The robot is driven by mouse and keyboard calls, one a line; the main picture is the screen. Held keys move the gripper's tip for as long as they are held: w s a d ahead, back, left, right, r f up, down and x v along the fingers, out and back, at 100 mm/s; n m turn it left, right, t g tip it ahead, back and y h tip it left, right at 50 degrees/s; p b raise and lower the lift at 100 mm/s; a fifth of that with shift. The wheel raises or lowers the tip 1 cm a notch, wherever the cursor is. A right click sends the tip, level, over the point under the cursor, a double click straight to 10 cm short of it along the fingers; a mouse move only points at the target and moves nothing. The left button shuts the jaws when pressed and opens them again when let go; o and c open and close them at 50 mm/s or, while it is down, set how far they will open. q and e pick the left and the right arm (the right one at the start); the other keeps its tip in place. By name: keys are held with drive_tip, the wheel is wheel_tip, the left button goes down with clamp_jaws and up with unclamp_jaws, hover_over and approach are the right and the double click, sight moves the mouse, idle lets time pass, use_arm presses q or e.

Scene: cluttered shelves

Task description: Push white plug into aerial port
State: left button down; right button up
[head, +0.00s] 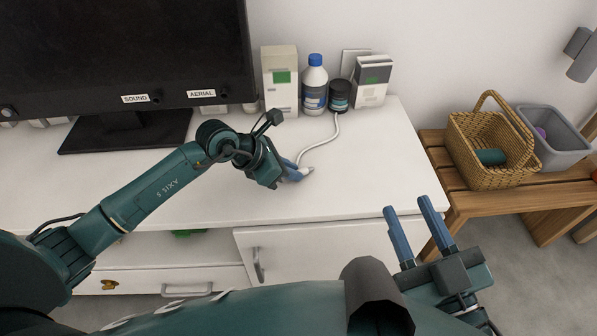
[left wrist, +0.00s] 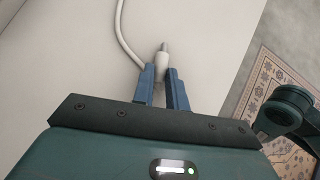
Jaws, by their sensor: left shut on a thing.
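The white plug (head: 306,171) is at the tip of a white cable on the white cabinet top, and it also shows in the left wrist view (left wrist: 162,64). My left gripper (head: 294,172) is shut on the plug, with its blue fingers (left wrist: 163,80) on either side of it. The plug's metal tip points away from the gripper. The aerial port (head: 223,94) is by the AERIAL label (head: 201,94) on the black television (head: 120,50), up and left of the plug. My right gripper (head: 411,209) is open and empty, in front of the cabinet's right end.
A SOUND label (head: 135,99) with a similar port (head: 156,97) is further left on the television. Boxes (head: 280,82), a blue-capped bottle (head: 315,84) and a dark jar (head: 339,96) stand at the back. A wicker basket (head: 470,165) is on the wooden bench. The cabinet's front right is clear.

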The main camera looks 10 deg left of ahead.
use_arm(q)
drive_tip(key=shift+r+p, duration=0.4)
drive_tip(key=shift+r, duration=0.1)
idle(0.4)
drive_tip(key=shift+r+p, duration=2)
drive_tip(key=shift+r, duration=0.4)
drive_tip(key=c, duration=2)
unclamp_jaws()
drive_tip(key=shift+c, duration=0.2)
clamp_jaws()
